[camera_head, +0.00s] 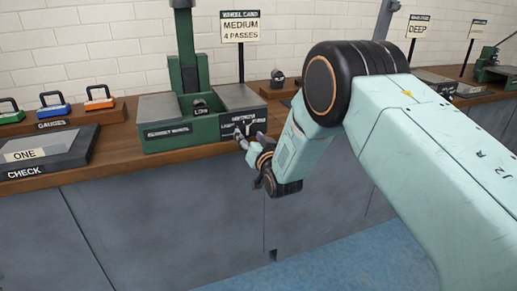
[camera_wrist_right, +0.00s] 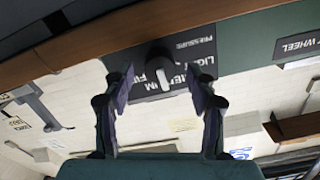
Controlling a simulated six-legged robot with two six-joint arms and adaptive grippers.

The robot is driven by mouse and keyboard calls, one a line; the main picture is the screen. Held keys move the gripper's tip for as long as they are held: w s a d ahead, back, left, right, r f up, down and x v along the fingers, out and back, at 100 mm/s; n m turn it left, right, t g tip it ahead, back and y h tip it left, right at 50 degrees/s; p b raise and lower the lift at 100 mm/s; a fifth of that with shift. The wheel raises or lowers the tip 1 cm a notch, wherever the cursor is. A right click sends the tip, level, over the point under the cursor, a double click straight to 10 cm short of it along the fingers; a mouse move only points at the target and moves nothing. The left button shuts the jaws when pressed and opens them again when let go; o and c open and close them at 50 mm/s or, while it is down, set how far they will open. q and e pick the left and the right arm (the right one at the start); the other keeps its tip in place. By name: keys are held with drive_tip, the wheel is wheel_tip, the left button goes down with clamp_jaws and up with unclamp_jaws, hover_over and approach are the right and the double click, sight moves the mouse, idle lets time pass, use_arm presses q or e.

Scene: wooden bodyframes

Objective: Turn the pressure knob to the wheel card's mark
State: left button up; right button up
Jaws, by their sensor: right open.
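The wheel card (camera_head: 240,27) reads "MEDIUM, 4 PASSES" and stands behind the green wheel machine (camera_head: 178,133). The pressure knob (camera_wrist_right: 157,64) is dark with a grey pointer, on a black panel (camera_wrist_right: 203,45) lettered PRESSURE, LIGHT, MEDIUM and FIRM. The pointer points down in the right wrist view, near MEDIUM and FIRM; I cannot tell its exact mark. My right gripper (camera_wrist_right: 161,80) is open, its fingers on either side of the knob, with no clear contact. In the head view, my right gripper (camera_head: 243,138) is at the machine's front panel and hides the knob. My left gripper is out of view.
A DEEP card (camera_head: 418,27) and other machines stand at the right. The bench's wooden front edge (camera_head: 125,170) runs below the machine.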

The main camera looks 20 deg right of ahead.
drive_tip(key=s, duration=1)
drive_tip(key=shift+s+d, duration=0.2)
drive_tip(key=s+f+n+g, duration=0.2)
drive_tip(key=s+f+g, duration=0.8)
drive_tip(key=s+f, duration=1)
drive_tip(key=s+f+g+p, duration=0.1)
drive_tip(key=s+f+g, duration=0.2)
drive_tip(key=s, duration=0.9)
drive_tip(key=s+f+g+p, duration=0.1)
drive_tip(key=s+g, duration=0.4)
drive_tip(key=s, duration=0.8)
drive_tip(key=shift+d+f+n+h, duration=0.25)
drive_tip(key=shift+f+n+h, duration=0.05)
drive_tip(key=shift+f, duration=0.6)
